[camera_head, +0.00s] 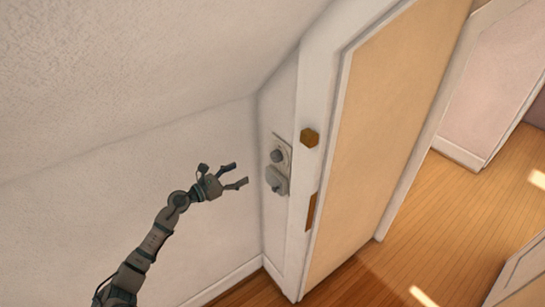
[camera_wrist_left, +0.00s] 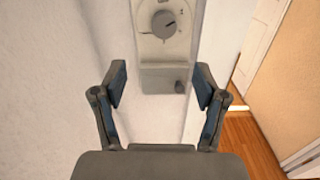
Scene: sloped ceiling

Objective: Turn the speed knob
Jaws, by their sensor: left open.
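The speed knob is not labelled in either view. A round grey knob (camera_head: 277,155) sits on the upper part of a pale wall plate (camera_head: 287,147); the same knob (camera_wrist_left: 164,24) shows at the top of the left wrist view, with a dark mark on its face. My right gripper is not in view.
A door (camera_head: 385,130) with a white frame stands right of the plate. The sloped ceiling (camera_head: 130,70) comes down over the white wall (camera_head: 120,215) at left. Wooden floor (camera_head: 450,220) lies open at right.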

